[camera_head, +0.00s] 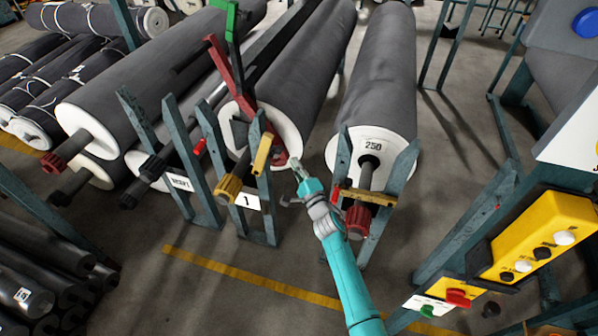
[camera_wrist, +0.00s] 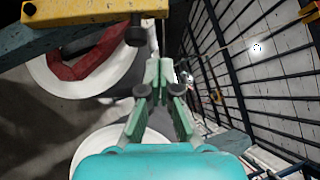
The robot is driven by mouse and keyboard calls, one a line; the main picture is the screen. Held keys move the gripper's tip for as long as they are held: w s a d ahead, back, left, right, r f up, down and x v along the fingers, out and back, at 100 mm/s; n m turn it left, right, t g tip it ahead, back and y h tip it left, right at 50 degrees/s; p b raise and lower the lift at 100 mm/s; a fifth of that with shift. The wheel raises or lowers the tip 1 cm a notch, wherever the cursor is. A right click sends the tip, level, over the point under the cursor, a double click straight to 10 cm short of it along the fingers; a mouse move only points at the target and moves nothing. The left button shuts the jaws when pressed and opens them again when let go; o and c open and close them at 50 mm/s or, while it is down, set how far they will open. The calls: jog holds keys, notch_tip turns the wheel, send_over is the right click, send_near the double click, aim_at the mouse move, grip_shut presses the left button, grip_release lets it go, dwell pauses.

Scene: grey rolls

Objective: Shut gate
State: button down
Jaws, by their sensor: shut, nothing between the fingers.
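The stand marked 1 (camera_head: 247,201) has a short yellow gate bar (camera_head: 263,153) that points steeply up, tilted, beside the roll's shaft end. In the wrist view, a yellow bar (camera_wrist: 90,32) with dark bolts crosses the upper left, close to my fingers; it looks like this gate. My gripper (camera_head: 300,167) is shut and empty, just right of the gate and in front of the grey rolls. Its green fingertips (camera_wrist: 158,72) are together in the wrist view. I cannot tell whether they touch the bar.
At right, the neighbouring stand has a yellow bar (camera_head: 366,197) lying across its shaft below the roll marked 250 (camera_head: 374,145). A yellow button box (camera_head: 540,238) stands at the right. More rolls (camera_head: 150,85) lie left. Floor with a yellow line (camera_head: 250,284) is clear in front.

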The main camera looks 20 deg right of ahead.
aim_at(277, 148)
jog(key=w+a, duration=0.1)
jog(key=w, duration=0.1)
jog(key=w+a+r, duration=0.1)
jog(key=w, duration=0.1)
jog(key=w+a+r, duration=0.1)
jog(key=w, duration=0.1)
jog(key=shift+w, duration=0.15)
jog(key=shift+w+a+r, duration=0.15)
jog(key=shift+w+a, duration=0.1)
jog(key=shift+a, duration=0.1)
jog(key=shift+w+a, duration=0.1)
jog(key=shift+a, duration=0.05)
